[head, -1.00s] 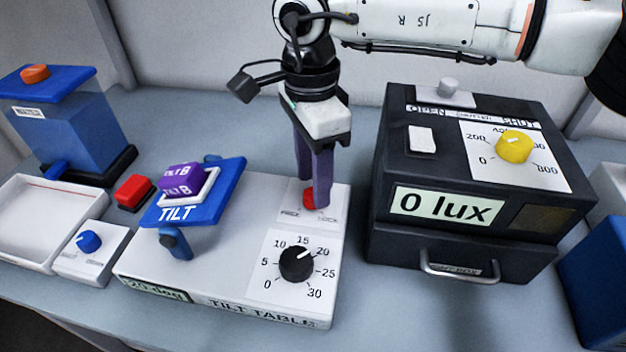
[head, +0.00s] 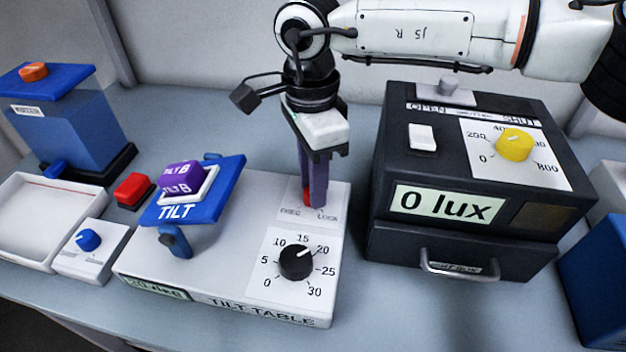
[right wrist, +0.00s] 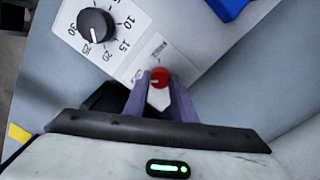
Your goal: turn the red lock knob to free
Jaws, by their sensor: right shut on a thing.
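The red lock knob (head: 307,197) stands on a white plate marked FREE on the left and LOCK on the right, at the back right of the tilt table (head: 215,262). My right gripper (head: 313,200) points down with its purple fingers shut around the knob and partly hides it in the head view. In the right wrist view the red knob (right wrist: 159,77) shows between the two fingertips (right wrist: 157,88), with a pale pointer line on its top. My left gripper is not in view.
A black dial (head: 297,262) sits in front of the knob. A blue tilt plate (head: 222,190) with a purple block (head: 182,178) is to the left. A black box reading 0 lux (head: 455,235) stands close on the right. A red button (head: 133,188) lies further left.

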